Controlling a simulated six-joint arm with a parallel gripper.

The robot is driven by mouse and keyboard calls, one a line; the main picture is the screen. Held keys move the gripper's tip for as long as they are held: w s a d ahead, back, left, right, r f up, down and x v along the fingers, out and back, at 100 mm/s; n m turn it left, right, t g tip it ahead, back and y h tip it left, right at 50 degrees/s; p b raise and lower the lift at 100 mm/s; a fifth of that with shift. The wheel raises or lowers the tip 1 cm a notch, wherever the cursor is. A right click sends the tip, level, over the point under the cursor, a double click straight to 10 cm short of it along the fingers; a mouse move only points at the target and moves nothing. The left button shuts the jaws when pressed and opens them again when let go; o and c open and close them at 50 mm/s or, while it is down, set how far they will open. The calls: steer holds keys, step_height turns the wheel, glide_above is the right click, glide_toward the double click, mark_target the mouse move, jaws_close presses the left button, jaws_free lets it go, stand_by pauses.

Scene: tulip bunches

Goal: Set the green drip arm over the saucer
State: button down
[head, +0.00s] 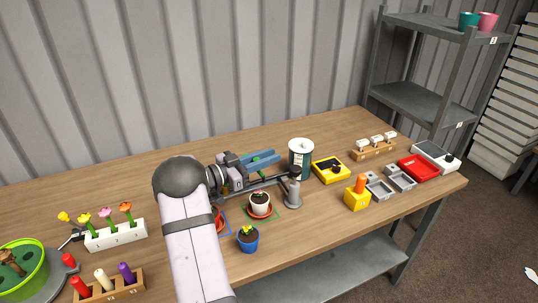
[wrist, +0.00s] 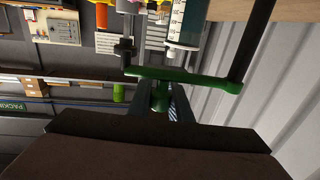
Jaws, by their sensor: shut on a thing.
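The green drip arm (wrist: 200,76) crosses the wrist view as a bar with a dark nozzle at its left end and a black rod at its right end. My gripper (wrist: 160,98) is shut on the green knob at its middle. In the head view, my gripper (head: 266,160) is above the table, left of the reservoir, with a little green between its jaws. A terracotta saucer (head: 251,214) under a white plant pot (head: 260,201) stands in a green outline, nearer the front than my gripper. How the nozzle lines up with the saucer cannot be told.
A reservoir (head: 301,158) and a grey stand (head: 293,195) stand just right of my gripper. A blue pot (head: 248,240) is in front. A yellow box (head: 330,170) and a red tray (head: 419,169) are right. A white flower rack (head: 115,236) is left.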

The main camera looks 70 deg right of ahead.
stand_by(0.4)
steer(key=c, duration=1.6)
jaws_free()
steer(key=shift+r, duration=0.15)
step_height(320, 180, up, 10)
steer(key=shift+f+b, duration=0.1)
steer(key=shift+b, duration=0.35)
